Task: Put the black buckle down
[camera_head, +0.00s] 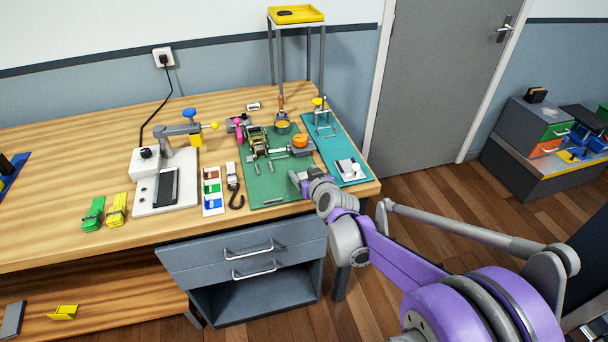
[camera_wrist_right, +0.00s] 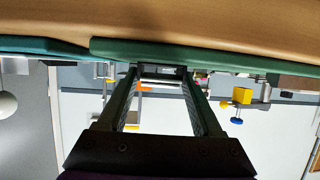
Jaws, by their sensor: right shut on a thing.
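My right gripper (camera_head: 303,182) is low at the front edge of the green mat (camera_head: 272,190), near its right front corner. In the right wrist view the two fingers (camera_wrist_right: 162,74) are shut on a small dark thing (camera_wrist_right: 163,71), which I take to be the black buckle. It is close to the edge of the green mat, and I cannot tell whether it touches it. In the head view the buckle is hidden by the gripper. My left gripper is not in view.
A metal frame with brass-coloured parts (camera_head: 257,141) and an orange knob (camera_head: 300,141) stand on the green mat. A teal mat (camera_head: 325,150) lies to the right. The front middle of the green mat is fairly clear.

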